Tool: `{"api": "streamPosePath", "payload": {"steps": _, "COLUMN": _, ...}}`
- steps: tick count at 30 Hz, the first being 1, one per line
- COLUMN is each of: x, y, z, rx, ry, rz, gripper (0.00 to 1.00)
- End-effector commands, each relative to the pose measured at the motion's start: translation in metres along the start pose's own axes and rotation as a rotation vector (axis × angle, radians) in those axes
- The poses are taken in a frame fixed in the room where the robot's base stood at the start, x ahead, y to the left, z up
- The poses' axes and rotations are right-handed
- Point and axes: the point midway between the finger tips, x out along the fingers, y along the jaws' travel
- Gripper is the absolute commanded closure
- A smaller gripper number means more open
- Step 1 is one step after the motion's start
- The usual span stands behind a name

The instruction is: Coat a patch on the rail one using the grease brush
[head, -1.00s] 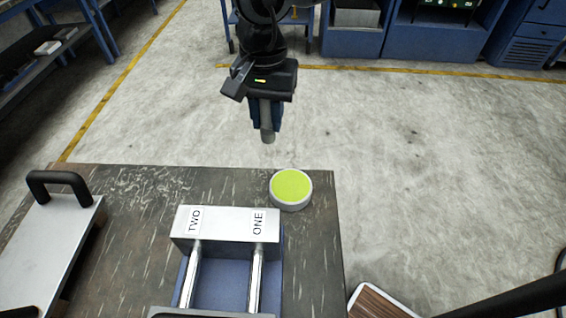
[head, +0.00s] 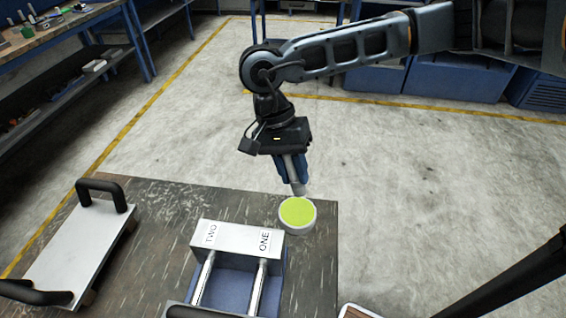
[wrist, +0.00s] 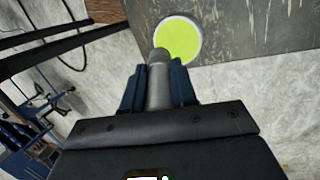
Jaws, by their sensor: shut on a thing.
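My gripper (head: 291,168) is shut on the grease brush (head: 299,187), a grey cylinder that points down from between the dark blue fingers. The brush also shows in the wrist view (wrist: 158,82). Its lower end is by the far rim of a round white tub (head: 298,229) filled with yellow-green grease (head: 298,211). I cannot tell whether the brush touches the tub. Rail one (head: 257,288) is a shiny metal rod running from the end block face marked ONE (head: 264,241), left of and nearer than the tub. Its near end is cut off by the frame.
The second rail (head: 202,280), at the block's TWO label, runs parallel on the blue base (head: 228,290). A metal plate with black handles (head: 75,250) lies at the table's left. The dark tabletop (head: 155,225) is bare between plate and rails.

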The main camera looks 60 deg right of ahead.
Motion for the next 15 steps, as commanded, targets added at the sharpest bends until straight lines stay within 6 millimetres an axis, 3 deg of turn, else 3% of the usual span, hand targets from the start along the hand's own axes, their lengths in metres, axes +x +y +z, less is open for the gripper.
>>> {"api": "streamPosePath", "payload": {"steps": 15, "x": 0.044, "y": -0.015, "z": -0.005, "rx": -0.001, "ry": 0.000, "rz": -0.001, "gripper": 1.00}}
